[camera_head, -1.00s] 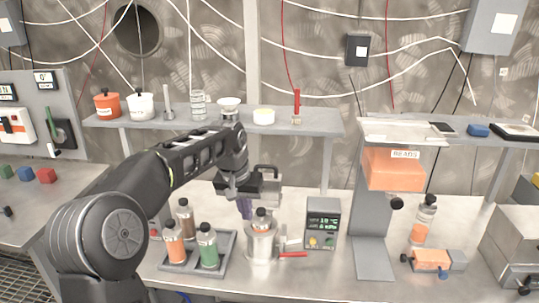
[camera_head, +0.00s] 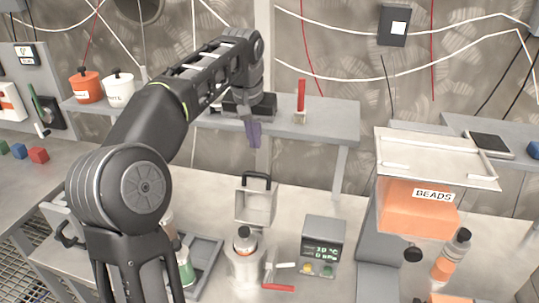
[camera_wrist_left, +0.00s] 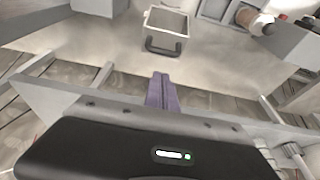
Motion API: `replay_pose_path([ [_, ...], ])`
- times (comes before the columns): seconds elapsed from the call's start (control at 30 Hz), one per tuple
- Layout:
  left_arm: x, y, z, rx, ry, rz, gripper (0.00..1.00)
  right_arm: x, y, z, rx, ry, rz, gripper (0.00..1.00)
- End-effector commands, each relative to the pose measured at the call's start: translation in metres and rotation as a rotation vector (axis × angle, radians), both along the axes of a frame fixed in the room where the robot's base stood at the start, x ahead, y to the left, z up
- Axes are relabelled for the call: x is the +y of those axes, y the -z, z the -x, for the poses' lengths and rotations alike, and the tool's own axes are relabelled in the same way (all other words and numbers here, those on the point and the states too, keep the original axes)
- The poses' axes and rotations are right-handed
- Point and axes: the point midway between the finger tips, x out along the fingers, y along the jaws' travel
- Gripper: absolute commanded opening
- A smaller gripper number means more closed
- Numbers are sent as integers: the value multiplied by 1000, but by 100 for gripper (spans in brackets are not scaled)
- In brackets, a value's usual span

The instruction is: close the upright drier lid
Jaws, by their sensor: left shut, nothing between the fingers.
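The lid also shows in the left wrist view (camera_wrist_left: 166,19), beyond the fingertips. My left gripper (camera_head: 253,135) has purple fingers that are shut and empty. It hangs above the lid, apart from it, at about the height of the shelf. My right gripper is not in view.
A grey display box (camera_head: 322,247) stands right of the drier, with a red handle (camera_head: 278,287) between them. A tray (camera_head: 207,262) with bottles is at left, partly hidden by my arm. A shelf (camera_head: 335,121) runs behind. The orange beads hopper (camera_head: 412,207) stands at right.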

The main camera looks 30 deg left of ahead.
Motion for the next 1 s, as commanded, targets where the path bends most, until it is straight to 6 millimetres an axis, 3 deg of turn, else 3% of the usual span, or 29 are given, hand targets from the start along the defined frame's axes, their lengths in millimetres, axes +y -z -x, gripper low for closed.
replay_pose_path([
  [0.47,1,11,-2,2,0,1,0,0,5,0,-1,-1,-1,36],
  [0.6,2,29,-6,2,0,1,0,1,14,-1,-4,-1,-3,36],
  [1.0,8,85,-22,3,0,1,0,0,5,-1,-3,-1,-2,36],
])
